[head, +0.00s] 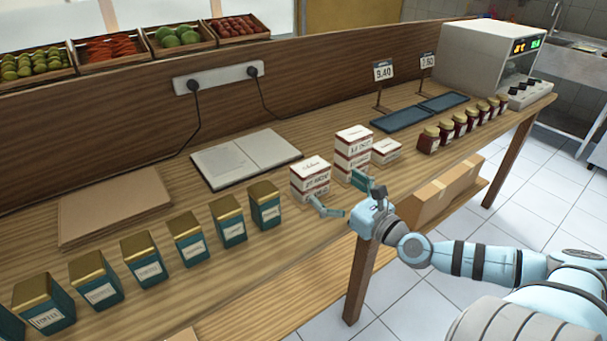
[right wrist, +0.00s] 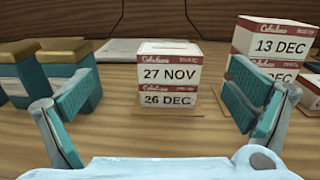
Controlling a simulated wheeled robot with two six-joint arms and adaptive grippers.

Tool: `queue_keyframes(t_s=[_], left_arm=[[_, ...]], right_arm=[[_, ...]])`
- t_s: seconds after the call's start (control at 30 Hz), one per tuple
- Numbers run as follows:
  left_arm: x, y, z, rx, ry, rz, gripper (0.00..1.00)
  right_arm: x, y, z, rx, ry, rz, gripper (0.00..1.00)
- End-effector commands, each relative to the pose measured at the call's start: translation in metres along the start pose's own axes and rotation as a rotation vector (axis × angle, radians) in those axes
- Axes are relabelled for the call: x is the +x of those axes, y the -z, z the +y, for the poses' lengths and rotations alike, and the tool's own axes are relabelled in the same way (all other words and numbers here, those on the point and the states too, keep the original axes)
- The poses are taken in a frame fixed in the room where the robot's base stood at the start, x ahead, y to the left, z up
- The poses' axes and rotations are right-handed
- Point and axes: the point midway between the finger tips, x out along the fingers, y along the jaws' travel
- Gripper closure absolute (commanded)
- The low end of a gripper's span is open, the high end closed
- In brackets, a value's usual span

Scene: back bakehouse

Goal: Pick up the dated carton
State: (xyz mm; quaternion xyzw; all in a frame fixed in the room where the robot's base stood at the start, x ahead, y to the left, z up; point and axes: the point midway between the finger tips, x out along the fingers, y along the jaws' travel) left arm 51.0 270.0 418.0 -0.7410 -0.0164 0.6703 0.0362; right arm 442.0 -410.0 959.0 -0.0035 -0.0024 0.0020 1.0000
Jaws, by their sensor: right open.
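Several white-and-red cartons with printed dates stand in stacks on the wooden table (head: 270,250). The nearer stack holds two: a top carton (right wrist: 168,72) reading 27 NOV and a lower carton (right wrist: 167,98) reading 26 DEC. A taller stack (head: 353,152) stands to its right; its top carton (right wrist: 272,42) reads 13 DEC and the date below is partly hidden by my finger. A low carton (head: 386,150) sits beside it. My right gripper (head: 345,196) is open and empty in front of the two-carton stack, its fingers apart either side of it in the right wrist view. My left gripper is not in view.
Several green tins with gold lids (head: 190,240) stand in a row left of the cartons. An open book (head: 240,160) and brown board (head: 115,205) lie behind. Dark trays (head: 400,119), several jars (head: 445,132) and a white appliance (head: 490,60) are to the right.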

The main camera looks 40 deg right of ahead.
Motion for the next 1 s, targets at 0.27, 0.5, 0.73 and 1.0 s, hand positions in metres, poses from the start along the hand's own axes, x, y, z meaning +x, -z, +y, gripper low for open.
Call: queue_keyframes(t_s=[0.27, 0.5, 0.73, 1.0], left_arm=[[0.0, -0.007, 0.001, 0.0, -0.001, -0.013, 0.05], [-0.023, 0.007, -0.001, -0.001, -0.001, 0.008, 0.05], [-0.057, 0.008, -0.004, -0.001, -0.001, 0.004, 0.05], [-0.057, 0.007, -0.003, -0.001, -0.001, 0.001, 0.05]], right_arm=[[0.05, -0.001, -0.012, 0.009, 0.028, 0.009, 0.02], [0.07, -0.001, -0.009, 0.01, 0.019, 0.003, 0.02], [0.104, 0.002, -0.011, 0.011, 0.018, 0.0, 0.02], [0.113, 0.009, -0.01, 0.005, 0.013, 0.004, 0.02]])
